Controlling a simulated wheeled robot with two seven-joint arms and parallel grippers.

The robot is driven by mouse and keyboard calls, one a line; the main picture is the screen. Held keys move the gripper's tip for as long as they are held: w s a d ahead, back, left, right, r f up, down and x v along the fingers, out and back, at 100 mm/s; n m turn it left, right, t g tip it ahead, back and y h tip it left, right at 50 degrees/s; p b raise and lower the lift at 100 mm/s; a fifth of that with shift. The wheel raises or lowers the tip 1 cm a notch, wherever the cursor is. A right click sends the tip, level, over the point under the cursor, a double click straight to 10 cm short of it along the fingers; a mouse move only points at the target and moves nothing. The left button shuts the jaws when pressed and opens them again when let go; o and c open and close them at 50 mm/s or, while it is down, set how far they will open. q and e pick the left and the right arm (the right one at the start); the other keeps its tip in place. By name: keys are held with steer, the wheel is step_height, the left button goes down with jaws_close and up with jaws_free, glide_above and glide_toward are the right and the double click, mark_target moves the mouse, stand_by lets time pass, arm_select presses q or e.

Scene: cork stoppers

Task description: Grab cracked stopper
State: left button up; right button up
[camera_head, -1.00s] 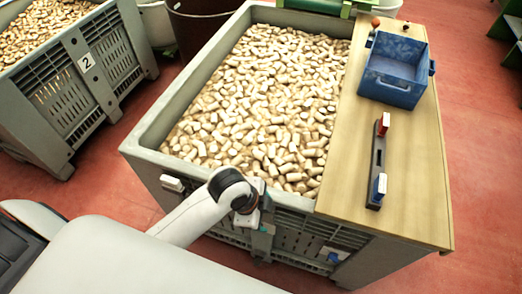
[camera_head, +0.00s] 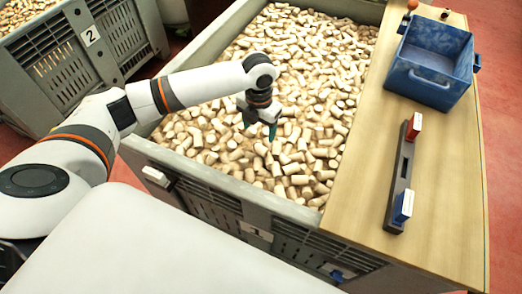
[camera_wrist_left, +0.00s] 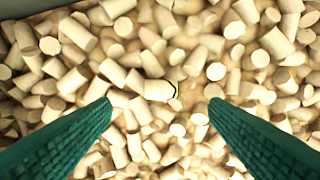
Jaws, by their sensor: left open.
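Many pale cork stoppers fill the grey crate (camera_head: 215,193). One stopper (camera_wrist_left: 159,89) near the middle of the left wrist view has a dark curved line at its right end, which looks like a crack. I cannot pick it out in the head view. My left gripper (camera_head: 260,129) points down over the stoppers in the near part of the crate. Its green fingers (camera_wrist_left: 162,106) are wide apart with nothing held between them. In the wrist view the marked stopper lies between and slightly beyond the fingertips, apart from them. My right gripper is not in view.
A wooden board (camera_head: 358,205) covers the crate's right side. On it stand a blue bin (camera_head: 432,65) and a dark bar (camera_head: 401,178) with a red and a blue block. Another crate of stoppers, marked 2 (camera_head: 91,37), stands at the far left.

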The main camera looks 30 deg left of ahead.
mark_target(260, 147)
arm_select(q)
steer(key=f, duration=1)
steer(key=shift+w+b, duration=0.25)
steer(key=shift+b, duration=0.05)
steer(key=shift+r, duration=0.1)
steer(key=c, duration=1)
